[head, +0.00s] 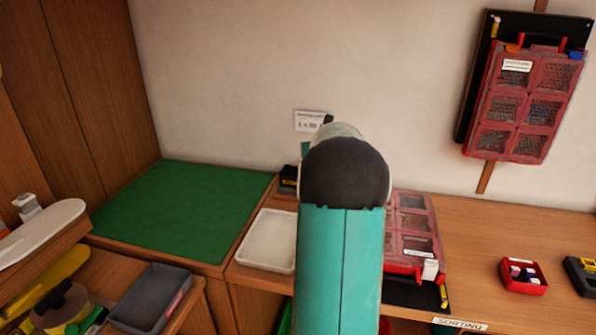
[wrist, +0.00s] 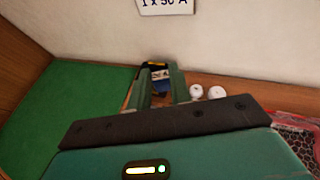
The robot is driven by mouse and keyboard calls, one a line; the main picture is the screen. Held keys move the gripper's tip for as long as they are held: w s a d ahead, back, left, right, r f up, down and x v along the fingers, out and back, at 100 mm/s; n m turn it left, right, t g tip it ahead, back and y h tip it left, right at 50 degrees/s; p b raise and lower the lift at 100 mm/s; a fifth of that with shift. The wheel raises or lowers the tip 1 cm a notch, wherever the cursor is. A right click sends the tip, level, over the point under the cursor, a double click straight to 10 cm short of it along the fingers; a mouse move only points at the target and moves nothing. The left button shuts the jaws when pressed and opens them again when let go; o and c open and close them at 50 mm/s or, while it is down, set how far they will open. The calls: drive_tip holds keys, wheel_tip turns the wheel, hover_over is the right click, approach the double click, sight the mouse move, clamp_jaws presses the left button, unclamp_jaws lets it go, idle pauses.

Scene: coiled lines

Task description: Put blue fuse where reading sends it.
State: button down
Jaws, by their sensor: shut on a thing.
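In the wrist view my gripper (wrist: 159,78) points away from me, its two green fingers a little apart. A small blue thing (wrist: 160,86), likely the blue fuse, shows between the fingers, and they are shut on it. A dark device with a yellow edge (wrist: 154,66) stands just beyond the fingertips by the wall; its reading is too small to tell. In the head view my arm hides the gripper and the fuse. A dark device (head: 289,181) shows partly at the left of my arm. A wall card (wrist: 166,4) reads "1 x 50 A" in the wrist view.
A green mat (head: 180,212) and a white tray (head: 267,240) lie left of my arm. A red compartment case (head: 412,225) lies at the right; a similar case (head: 518,105) hangs on the wall. A red box (head: 523,288) holds small parts. Two white round things (wrist: 207,92) stand right of the fingers.

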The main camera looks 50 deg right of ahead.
drive_tip(key=w+d+f, duration=0.1)
drive_tip(key=w+f, duration=0.1)
drive_tip(key=w, duration=0.1)
drive_tip(key=w+d+f, duration=0.1)
drive_tip(key=w+f, duration=0.2)
drive_tip(key=w+d+f, duration=0.2)
drive_tip(key=w+f, duration=0.1)
wheel_tip(320, 180, down, 3)
drive_tip(key=shift+w+r, duration=0.15)
drive_tip(key=shift+r, duration=0.05)
drive_tip(key=shift+d+f, duration=0.1)
drive_tip(key=shift+f, duration=0.25)
drive_tip(key=shift+f, duration=0.6)
drive_tip(key=c, duration=1.3)
unclamp_jaws()
drive_tip(key=shift+r, duration=0.15)
